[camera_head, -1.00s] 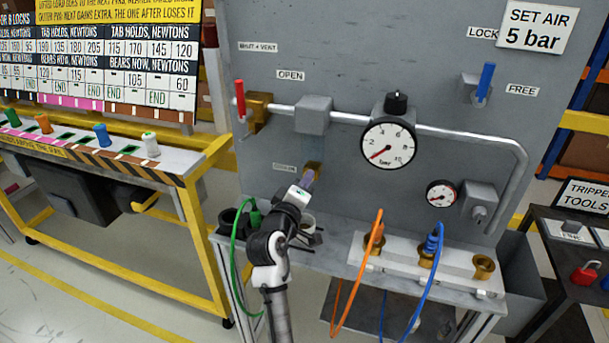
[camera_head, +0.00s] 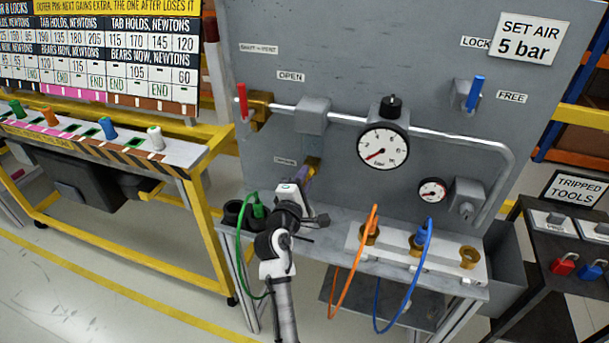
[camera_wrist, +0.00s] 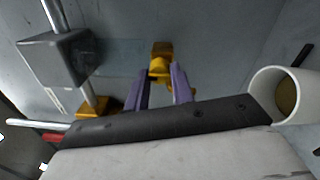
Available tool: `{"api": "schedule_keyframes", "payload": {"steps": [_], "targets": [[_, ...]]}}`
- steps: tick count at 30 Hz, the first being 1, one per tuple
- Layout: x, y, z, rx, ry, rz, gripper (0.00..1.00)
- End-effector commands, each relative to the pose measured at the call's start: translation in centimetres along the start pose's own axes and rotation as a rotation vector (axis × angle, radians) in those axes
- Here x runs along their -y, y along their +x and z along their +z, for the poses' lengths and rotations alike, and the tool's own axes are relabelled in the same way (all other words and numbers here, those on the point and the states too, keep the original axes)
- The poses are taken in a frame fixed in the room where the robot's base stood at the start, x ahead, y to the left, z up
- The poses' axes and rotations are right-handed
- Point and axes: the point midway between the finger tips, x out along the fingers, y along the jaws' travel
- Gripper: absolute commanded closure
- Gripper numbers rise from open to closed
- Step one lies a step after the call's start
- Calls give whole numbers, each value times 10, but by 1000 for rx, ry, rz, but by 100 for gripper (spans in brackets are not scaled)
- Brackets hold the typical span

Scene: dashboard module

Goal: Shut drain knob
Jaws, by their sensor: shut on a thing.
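The drain knob is a small brass fitting (camera_head: 313,162) low on the grey panel, beside a small label too blurred to read. In the wrist view the yellow knob (camera_wrist: 160,66) sits between the ends of two purple fingers. My gripper (camera_head: 306,171) reaches it from the front and below, and is shut on it; the wrist view shows the fingertips (camera_wrist: 161,76) on either side. The fingers and my wrist hide part of the knob in the head view.
A red-handled valve (camera_head: 242,101) and grey pipe run above. The large gauge (camera_head: 383,146) is right of the knob, its needle low. A shelf below carries green, orange (camera_head: 352,265) and blue hoses.

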Motion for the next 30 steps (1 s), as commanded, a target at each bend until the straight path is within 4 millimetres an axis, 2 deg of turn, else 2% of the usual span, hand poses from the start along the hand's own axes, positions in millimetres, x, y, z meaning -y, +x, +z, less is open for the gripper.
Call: {"api": "schedule_keyframes", "payload": {"steps": [16, 17, 21, 30], "targets": [[0, 0, -1, -2, -23, 0, 99], [0, 0, -1, -2, -23, 0, 72], [0, 0, 0, -2, -22, 0, 54], [1, -1, 0, -2, -22, 0, 54]]}}
